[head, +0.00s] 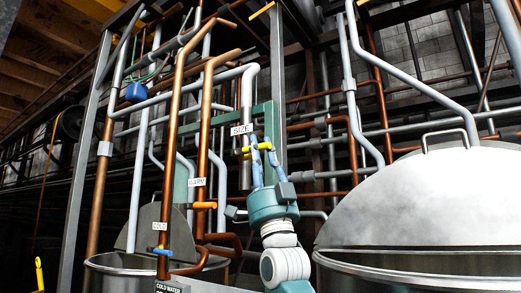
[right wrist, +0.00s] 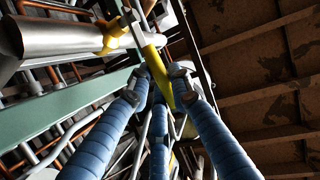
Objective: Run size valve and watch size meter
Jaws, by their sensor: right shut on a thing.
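The size valve is on a vertical grey pipe in the head view, with a white "SIZE" label (head: 242,129) and a yellow handle (head: 264,146). My right gripper (head: 262,160) reaches up from below with its blue fingers at the handle. In the right wrist view the long yellow handle (right wrist: 155,68) runs between the blue fingers, and the gripper (right wrist: 158,88) is shut on it. The yellow valve stem (right wrist: 113,35) joins the metal pipe (right wrist: 60,28) at upper left. I cannot make out a size meter in either view. My left gripper is not in view.
A large domed metal tank (head: 430,200) stands at the right. A smaller open tank (head: 125,262) stands at lower left. Copper pipes labelled "WARM" (head: 197,182) and "COLD" (head: 160,226) rise left of my gripper. Pipes and steel framing crowd the space around my arm.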

